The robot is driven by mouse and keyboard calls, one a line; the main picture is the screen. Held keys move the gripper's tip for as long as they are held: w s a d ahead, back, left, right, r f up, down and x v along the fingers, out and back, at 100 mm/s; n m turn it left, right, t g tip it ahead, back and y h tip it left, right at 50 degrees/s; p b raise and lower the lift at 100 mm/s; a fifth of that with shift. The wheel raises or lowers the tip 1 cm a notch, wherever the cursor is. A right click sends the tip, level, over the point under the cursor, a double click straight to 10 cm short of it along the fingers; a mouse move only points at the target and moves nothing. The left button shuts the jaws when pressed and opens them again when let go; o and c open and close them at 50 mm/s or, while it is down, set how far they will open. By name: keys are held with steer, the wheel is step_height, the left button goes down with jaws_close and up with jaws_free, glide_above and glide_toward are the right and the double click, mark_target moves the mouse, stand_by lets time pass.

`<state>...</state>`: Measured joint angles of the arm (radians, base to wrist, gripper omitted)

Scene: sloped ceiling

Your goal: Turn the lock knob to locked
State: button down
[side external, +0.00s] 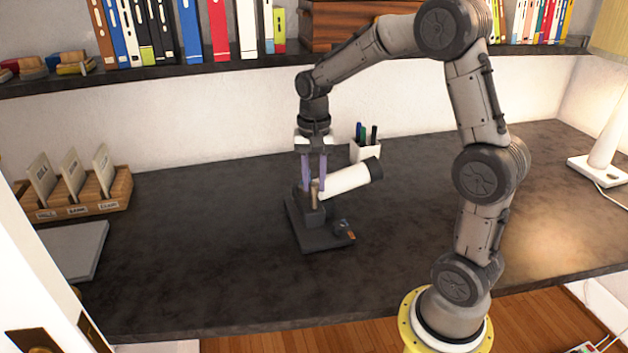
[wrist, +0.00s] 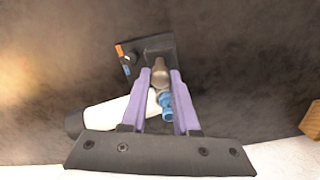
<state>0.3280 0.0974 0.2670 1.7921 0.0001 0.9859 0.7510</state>
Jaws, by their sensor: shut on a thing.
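A small device stands on a dark base plate (side external: 309,238) on the desk, with a white tube (side external: 345,181) that ends in a dark cap and tilts up to the right. A tan upright knob (side external: 314,194) rises from the dark block on the plate. It shows as a grey-brown rounded knob (wrist: 158,74) in the wrist view. A small dark knob (side external: 341,228) with an orange mark is at the plate's front right. No lock label is readable.
A white pen cup (side external: 365,151) stands behind the tube. A wooden card rack (side external: 90,203) and a grey flat object (side external: 72,248) are at the left. A shelf of books runs above the back. The desk's right side is mostly clear.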

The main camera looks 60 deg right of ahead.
mark_target(314, 184)
steer(key=m, duration=0.5)
steer(key=shift+m, duration=0.3)
stand_by(0.4)
steer(key=c, duration=0.7)
jaws_free()
steer(key=shift+o, duration=0.2)
step_height(314, 184, up, 14)
